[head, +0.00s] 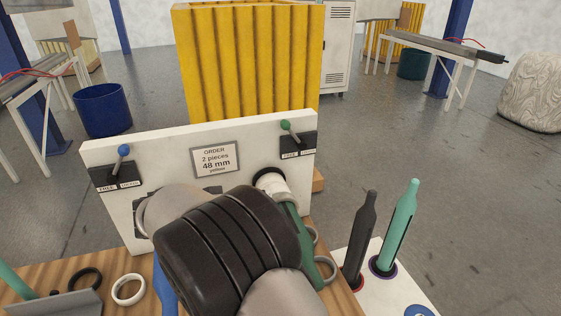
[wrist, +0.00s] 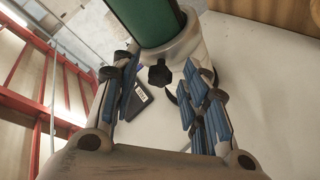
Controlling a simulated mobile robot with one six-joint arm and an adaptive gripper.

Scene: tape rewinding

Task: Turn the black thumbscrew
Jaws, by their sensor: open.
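The black thumbscrew (wrist: 159,75) sticks out of a white collar (wrist: 181,48) in the wrist view. A green cylinder (wrist: 145,18) is beside the collar at the top. My gripper (wrist: 162,70) is open, with its blue-padded fingers on either side of the thumbscrew in the picture. I cannot tell whether either finger touches it; no grip shows. In the head view my arm hides the fingers and thumbscrew. The white collar (head: 273,186) shows there in front of the upright white panel.
The white panel (head: 110,150) bears an order sign (head: 215,159), a blue-knobbed lever (head: 124,151) and a green-knobbed lever (head: 286,126). Black and teal bottle-shaped pieces, the black one (head: 362,240) and teal one (head: 398,228), stand at right. A white ring (head: 129,290) lies on the wooden bench.

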